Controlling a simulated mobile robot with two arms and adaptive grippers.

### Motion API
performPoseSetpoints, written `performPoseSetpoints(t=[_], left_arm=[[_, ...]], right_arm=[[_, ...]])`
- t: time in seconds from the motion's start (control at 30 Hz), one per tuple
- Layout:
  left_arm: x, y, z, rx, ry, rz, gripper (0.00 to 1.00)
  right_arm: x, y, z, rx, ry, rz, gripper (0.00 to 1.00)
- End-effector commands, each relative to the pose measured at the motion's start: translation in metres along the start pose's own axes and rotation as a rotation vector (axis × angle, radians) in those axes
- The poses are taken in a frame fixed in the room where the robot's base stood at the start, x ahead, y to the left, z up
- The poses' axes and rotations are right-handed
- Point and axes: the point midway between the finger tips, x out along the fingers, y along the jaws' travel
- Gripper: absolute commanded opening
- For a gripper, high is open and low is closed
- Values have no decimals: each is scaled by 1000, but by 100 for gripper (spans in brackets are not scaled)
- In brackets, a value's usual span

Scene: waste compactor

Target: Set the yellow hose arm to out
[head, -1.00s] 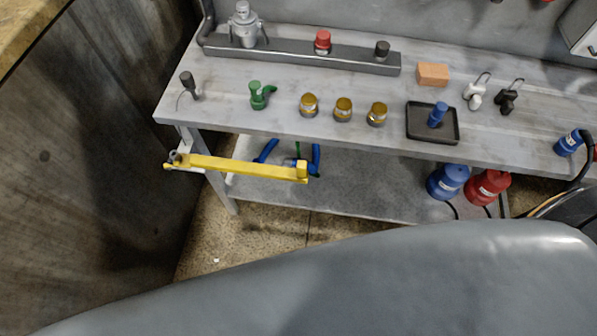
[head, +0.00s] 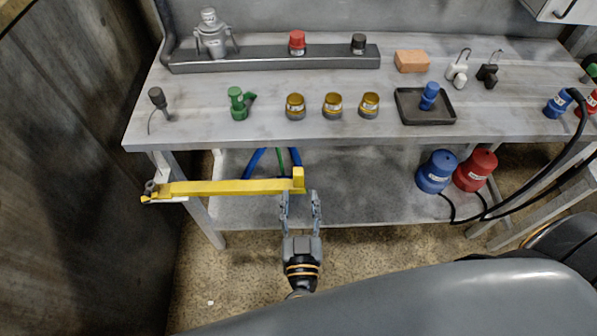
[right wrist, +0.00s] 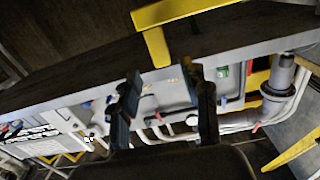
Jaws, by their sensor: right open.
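The yellow hose arm (head: 228,187) runs along the front of the bench, from a pivot at the left bench leg to an upright end block at its right. In the right wrist view the yellow arm (right wrist: 168,20) crosses the top with its end block pointing down. My right gripper (head: 300,200) is open and empty. Its fingers point toward the bench, just below and beside the end block, which appears between or just beyond the fingertips in the wrist view; contact cannot be told. My left gripper is not in view.
The grey workbench (head: 200,130) carries a green fitting (head: 238,103), several brass caps and a black tray (head: 448,112). Blue (head: 437,170) and red canisters (head: 475,169) stand on the lower shelf at right. A dark wall (head: 90,180) closes the left side.

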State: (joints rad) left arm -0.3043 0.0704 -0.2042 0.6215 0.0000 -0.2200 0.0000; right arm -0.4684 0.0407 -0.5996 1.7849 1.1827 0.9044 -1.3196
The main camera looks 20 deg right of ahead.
Motion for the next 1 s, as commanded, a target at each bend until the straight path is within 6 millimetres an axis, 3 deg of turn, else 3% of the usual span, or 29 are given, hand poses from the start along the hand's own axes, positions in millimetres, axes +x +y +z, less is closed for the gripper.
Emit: performPoseSetpoints(t=[0.1,0.33,0.5,0.8,1.0], left_arm=[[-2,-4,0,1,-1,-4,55],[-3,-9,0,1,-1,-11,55],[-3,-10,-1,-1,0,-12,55],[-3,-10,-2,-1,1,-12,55],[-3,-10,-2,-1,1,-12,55]], right_arm=[[27,0,-2,-1,4,0,46],[63,0,0,-2,3,-1,46],[75,0,0,-2,1,-2,46],[76,0,0,-2,0,-1,46],[76,0,0,-2,0,-1,5]])
